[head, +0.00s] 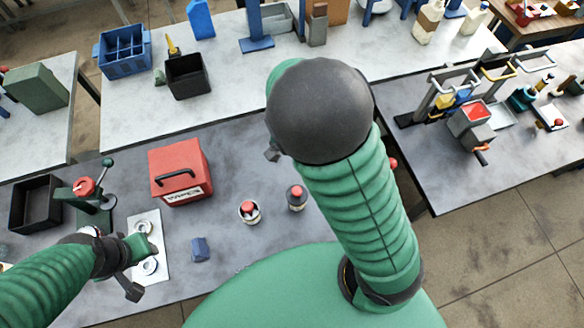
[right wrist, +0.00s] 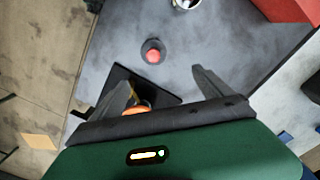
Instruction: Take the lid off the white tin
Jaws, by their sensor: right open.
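A small container with a white body and red top (head: 249,212), which looks like the white tin, stands on the grey table in the head view. A whitish round container, probably the same one, is cut off at the top of the right wrist view (right wrist: 186,3). A darker container with a red top (head: 296,197) stands to its right; it also shows in the right wrist view (right wrist: 153,55). My right gripper (right wrist: 165,86) is open, its fingers apart from both containers. My left gripper (head: 135,268) is over the white sheet at the left; its jaw gap is unclear.
A red box with a black handle (head: 180,172) stands behind the containers. A blue block (head: 200,249) lies in front. A white sheet with round pieces (head: 160,270) lies under my left gripper. An orange-topped item (right wrist: 137,109) is near the right gripper's left finger, by a black flat area.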

